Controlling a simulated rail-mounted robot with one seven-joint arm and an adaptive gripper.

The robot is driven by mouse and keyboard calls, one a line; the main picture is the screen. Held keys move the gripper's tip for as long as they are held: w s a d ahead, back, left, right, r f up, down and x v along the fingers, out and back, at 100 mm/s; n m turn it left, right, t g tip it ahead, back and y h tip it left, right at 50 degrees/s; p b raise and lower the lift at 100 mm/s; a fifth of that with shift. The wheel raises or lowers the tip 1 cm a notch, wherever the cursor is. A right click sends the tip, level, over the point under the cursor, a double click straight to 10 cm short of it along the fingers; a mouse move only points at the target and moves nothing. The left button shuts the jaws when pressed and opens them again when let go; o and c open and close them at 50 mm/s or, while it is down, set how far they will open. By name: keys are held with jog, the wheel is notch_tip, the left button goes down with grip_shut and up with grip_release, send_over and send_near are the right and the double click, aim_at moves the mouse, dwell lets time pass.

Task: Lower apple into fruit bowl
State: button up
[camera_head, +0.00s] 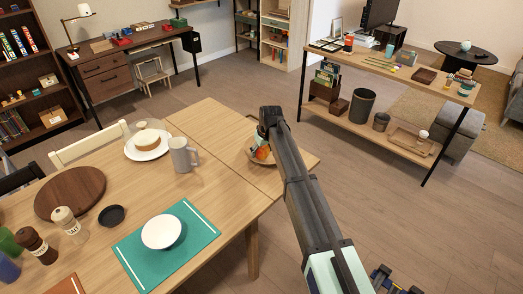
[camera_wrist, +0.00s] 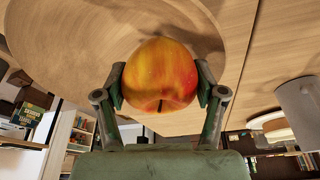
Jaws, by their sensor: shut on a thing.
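My gripper (camera_wrist: 161,88) is shut on a yellow-red apple (camera_wrist: 160,74), one finger on each side of it in the wrist view. In the head view my gripper (camera_head: 262,142) is at the table's far right part, mostly hidden by my arm. Orange and red fruit colour (camera_head: 262,153) shows just below it. The round wooden fruit bowl (camera_wrist: 70,60) is behind the apple in the wrist view. A bit of its rim (camera_head: 256,161) shows in the head view. I cannot tell whether the apple touches the bowl.
A grey mug (camera_head: 183,155) and a white plate with a cake (camera_head: 148,144) stand left of the bowl. A white bowl (camera_head: 161,231) sits on a green placemat (camera_head: 190,243) nearer. The table's right edge is close to the bowl.

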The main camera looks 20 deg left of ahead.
jog(key=o, duration=1.3)
jog(key=shift+o, duration=0.2)
